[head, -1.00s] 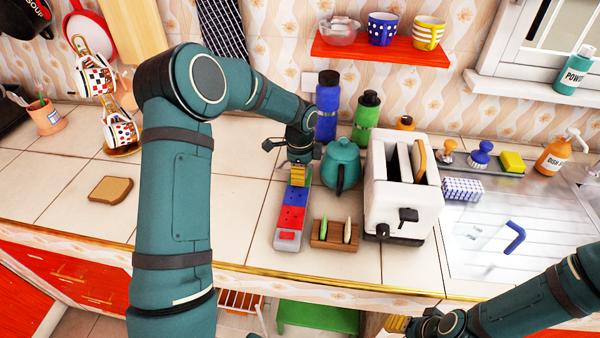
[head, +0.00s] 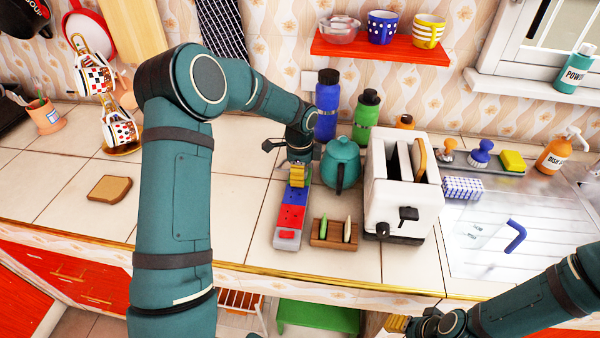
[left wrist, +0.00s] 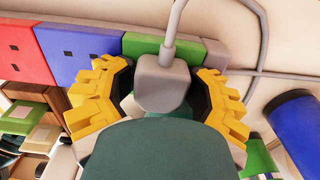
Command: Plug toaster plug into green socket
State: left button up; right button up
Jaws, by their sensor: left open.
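The power strip (head: 290,217) lies on the counter left of the white toaster (head: 378,185), with red and blue sockets showing; my gripper hides its far end in the head view. In the left wrist view the grey plug (left wrist: 162,82) with its cord sits against the green socket (left wrist: 143,45), between my left gripper's yellow fingers. I cannot tell whether its prongs are fully in. My left gripper (left wrist: 160,95) is open, with a finger apart on each side of the plug; it also shows in the head view (head: 298,175). My right gripper (head: 396,323) is partly visible at the bottom, its jaws unclear.
A teal teapot (head: 341,165) stands just right of my left gripper, with a blue bottle (head: 327,108) and a green bottle (head: 366,118) behind. A wooden holder (head: 335,234) is beside the strip. A bread slice (head: 110,189) lies on the open counter at left.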

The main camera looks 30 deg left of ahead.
pick_arm(q)
notch_tip(320, 180, up, 12)
jog(key=shift+f, duration=0.1)
dwell(0.4)
dwell(0.4)
